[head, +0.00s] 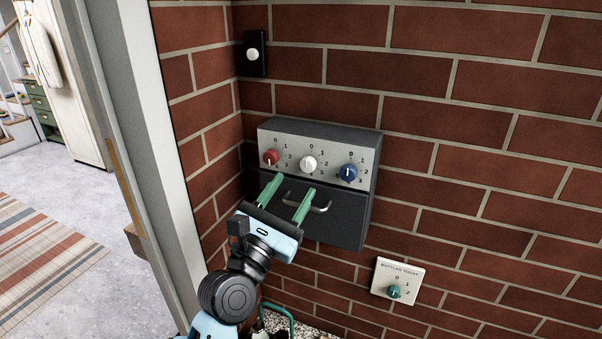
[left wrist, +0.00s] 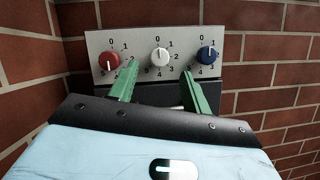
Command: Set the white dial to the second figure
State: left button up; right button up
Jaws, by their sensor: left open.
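The white dial (head: 308,163) is the middle knob on a grey panel (head: 337,146) on the brick wall, between a red and a blue dial. It also shows in the left wrist view (left wrist: 160,57), with figures around it and 0 above. I cannot read surely where its pointer stands. My left gripper (head: 291,190) is open and empty. Its green fingers reach up toward the panel just below the white dial, apart from it. In the left wrist view the fingertips (left wrist: 159,72) stand either side of and below the dial. My right gripper is not in view.
The red dial (head: 271,157) and blue dial (head: 347,172) sit close on either side. A dark drawer front with a metal handle (head: 320,209) lies below. A "bottles today" plate with a green knob (head: 394,291) is lower right.

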aim_at(306, 167)
pick_arm(q)
jog(key=shift+x, duration=2.5)
jog(key=shift+c, duration=0.2)
jog(key=c, duration=0.9)
